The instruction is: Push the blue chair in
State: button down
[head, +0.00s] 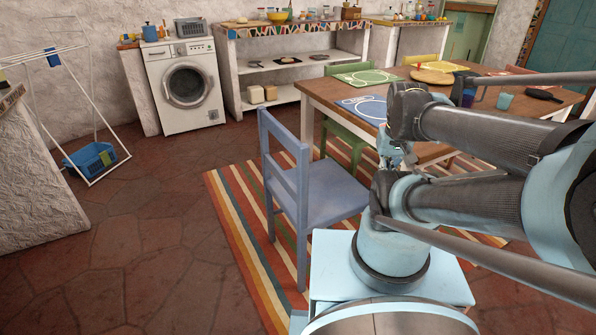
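The blue chair (287,175) stands on a striped rug, left of the wooden table (322,96). Its backrest is on the left side and its seat (335,193) extends right toward the table. The seat's front is close to the table's near left leg area, and a gap of rug shows around the chair. My arm crosses the right half of the picture, over the table. The part of it near the table edge (390,150) may be my gripper, but its fingers are not clearly visible. It appears apart from the chair's backrest.
The striped rug (228,205) lies under the chair. A washing machine (186,90), a drying rack (72,105) and a blue basket (90,160) stand at the back left. Stone floor left of the rug is clear.

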aim_at(319, 195)
jog(key=z, duration=1.3)
jog(key=k, duration=2.35)
jog(key=u, duration=1.2)
jog(key=i, duration=1)
jog(key=z, duration=0.05)
